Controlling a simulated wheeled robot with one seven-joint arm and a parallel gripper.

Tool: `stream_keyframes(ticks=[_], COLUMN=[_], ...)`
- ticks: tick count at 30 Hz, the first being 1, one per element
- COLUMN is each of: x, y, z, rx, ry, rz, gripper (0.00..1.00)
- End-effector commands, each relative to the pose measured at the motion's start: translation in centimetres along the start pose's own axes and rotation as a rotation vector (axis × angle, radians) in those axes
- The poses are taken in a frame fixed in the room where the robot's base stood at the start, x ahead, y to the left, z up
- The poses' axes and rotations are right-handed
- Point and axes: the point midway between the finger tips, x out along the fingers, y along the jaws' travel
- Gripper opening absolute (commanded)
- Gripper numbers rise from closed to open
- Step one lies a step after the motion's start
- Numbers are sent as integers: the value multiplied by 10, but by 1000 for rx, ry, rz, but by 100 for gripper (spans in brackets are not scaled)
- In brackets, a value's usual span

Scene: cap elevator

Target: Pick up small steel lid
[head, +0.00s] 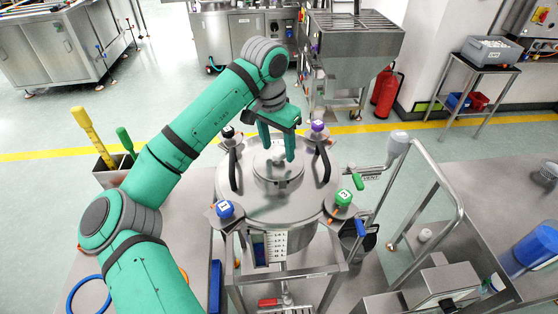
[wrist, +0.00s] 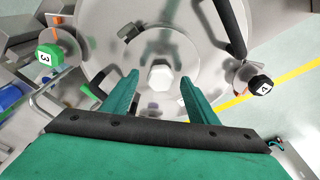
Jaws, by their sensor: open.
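The small steel lid (head: 265,174) sits in the middle of the large round steel vessel top (head: 245,205). It also shows in the wrist view, with a pale hexagonal knob (wrist: 160,77) at its centre. My teal gripper (head: 277,145) points down over the small lid. In the wrist view my gripper (wrist: 160,80) is open, with one finger on each side of the knob. The knob appears between the fingertips with a gap on both sides. I cannot tell the exact height of the fingertips above the lid. Nothing is held.
Black handles (head: 233,170) (head: 323,160) stand on the vessel top. Clamp knobs surround it: blue 1 (head: 225,208), green 3 (head: 343,197), purple (head: 318,126) and black (head: 228,131). A bent steel rail (head: 437,180) rises at right.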

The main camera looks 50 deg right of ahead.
Motion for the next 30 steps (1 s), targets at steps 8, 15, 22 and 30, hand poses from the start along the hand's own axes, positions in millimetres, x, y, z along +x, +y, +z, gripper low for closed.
stream_keyframes(ticks=[8,15,22,30], x=[22,22,21,19], y=[1,1,1,0], z=[0,-1,-1,-1], rx=[2,2,1,0], ry=[-1,0,0,1], rz=[0,0,0,0], gripper=[54,39,1,1])
